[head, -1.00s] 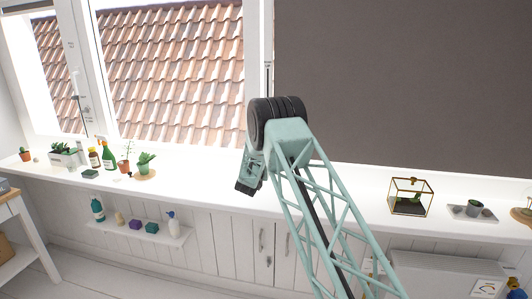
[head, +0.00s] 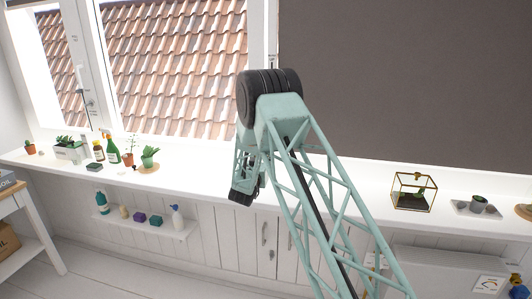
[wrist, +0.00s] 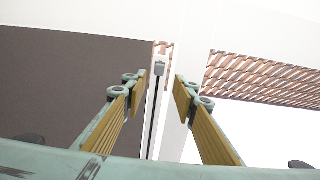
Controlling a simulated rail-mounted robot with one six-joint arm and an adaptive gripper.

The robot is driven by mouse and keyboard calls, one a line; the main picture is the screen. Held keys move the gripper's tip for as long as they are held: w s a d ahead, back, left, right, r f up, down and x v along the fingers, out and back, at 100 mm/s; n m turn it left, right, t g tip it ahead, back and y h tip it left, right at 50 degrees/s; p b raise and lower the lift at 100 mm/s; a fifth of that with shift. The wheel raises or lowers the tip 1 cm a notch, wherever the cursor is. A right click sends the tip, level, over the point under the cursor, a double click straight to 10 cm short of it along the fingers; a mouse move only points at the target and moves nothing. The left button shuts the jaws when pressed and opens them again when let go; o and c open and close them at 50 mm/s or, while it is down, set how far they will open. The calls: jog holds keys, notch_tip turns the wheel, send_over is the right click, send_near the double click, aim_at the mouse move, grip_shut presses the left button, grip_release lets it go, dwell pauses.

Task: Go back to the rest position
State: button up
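My gripper shows in the wrist view (wrist: 160,98) with its two fingers spread apart and nothing between them. A window post and a dark rod stand behind the gap. In the head view my green lattice arm rises from the bottom right and folds over at a black joint. The dark end of the wrist (head: 243,194) hangs in front of the sill; the fingers are hard to make out there.
A white sill (head: 215,178) runs across, with several plants and bottles, including a green bottle (head: 113,151), at left. A small shelf (head: 150,228) holds bottles below. The sill's middle is clear.

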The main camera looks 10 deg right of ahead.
jog(key=shift+s+a, duration=0.1)
jog(key=shift+s, duration=0.3)
jog(key=shift+r, duration=0.15)
